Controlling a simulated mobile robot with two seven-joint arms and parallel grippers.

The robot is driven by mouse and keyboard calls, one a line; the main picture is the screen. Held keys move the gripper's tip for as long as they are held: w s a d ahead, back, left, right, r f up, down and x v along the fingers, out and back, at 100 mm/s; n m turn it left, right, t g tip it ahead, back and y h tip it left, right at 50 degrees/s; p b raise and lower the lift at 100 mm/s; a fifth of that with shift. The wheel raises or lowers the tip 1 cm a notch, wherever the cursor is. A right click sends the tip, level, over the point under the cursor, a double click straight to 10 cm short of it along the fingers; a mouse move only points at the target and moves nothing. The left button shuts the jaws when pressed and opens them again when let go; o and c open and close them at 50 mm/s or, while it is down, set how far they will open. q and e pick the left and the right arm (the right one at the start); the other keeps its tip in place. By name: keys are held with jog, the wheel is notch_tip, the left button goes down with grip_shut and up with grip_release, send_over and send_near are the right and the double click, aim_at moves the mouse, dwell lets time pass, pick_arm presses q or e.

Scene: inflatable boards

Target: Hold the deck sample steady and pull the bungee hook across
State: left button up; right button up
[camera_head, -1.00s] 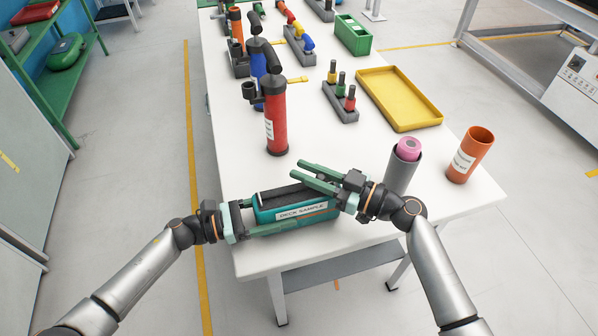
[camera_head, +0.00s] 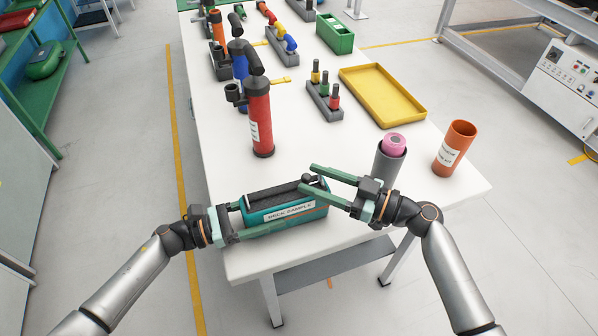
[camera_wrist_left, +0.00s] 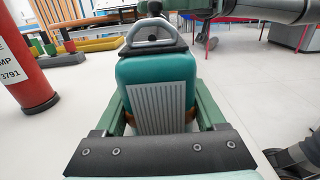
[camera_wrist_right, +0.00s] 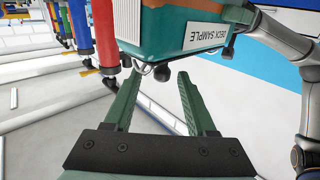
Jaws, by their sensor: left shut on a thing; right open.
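The deck sample (camera_head: 290,212) is a teal block with a dark top and a white label, lying near the table's front edge. My left gripper (camera_head: 262,217) is shut on it from the left, one finger along each long side. In the left wrist view the sample (camera_wrist_left: 157,72) fills the space between the fingers. A small dark knob (camera_head: 309,180) shows at the sample's far right end; I cannot tell for sure whether it is the bungee hook. My right gripper (camera_head: 307,177) is open, its tips around that knob in the picture. In the right wrist view a knob (camera_wrist_right: 162,72) and thin metal loops show between its tips.
A red pump (camera_head: 260,118) stands behind the sample. A yellow tray (camera_head: 383,95) lies farther back. The table's front right is clear.

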jog(key=v, duration=0.7)
jog(key=shift+a, duration=0.1)
pick_arm(q)
jog(key=o, duration=1.5)
pick_arm(e)
jog(key=shift+w, duration=0.1)
